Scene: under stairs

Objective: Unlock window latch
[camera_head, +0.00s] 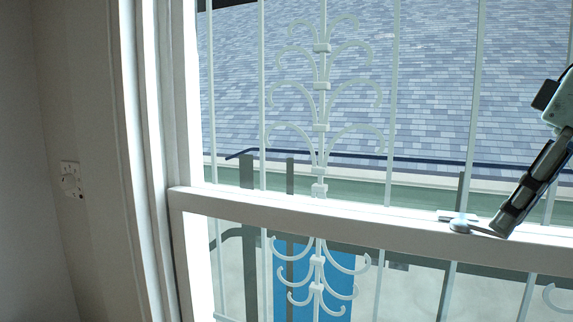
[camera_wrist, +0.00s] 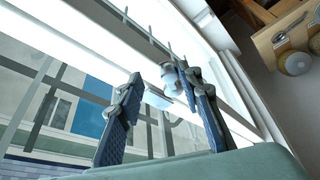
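The window latch (camera_head: 461,226) is a small pale metal piece on top of the white sash rail, right of centre in the head view. Its lever points right, toward my gripper (camera_head: 505,222), which comes down from the upper right with its tip at the rail. In the wrist view my gripper (camera_wrist: 163,82) has its two dark fingers apart. The pale latch (camera_wrist: 157,98) shows between and just beyond the fingertips, with its rounded part close to the right finger. I cannot tell whether a finger touches it.
The white sash rail (camera_head: 330,216) crosses the window. A white scrolled grille (camera_head: 321,100) stands behind the glass. A wall switch (camera_head: 71,180) is at the far left.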

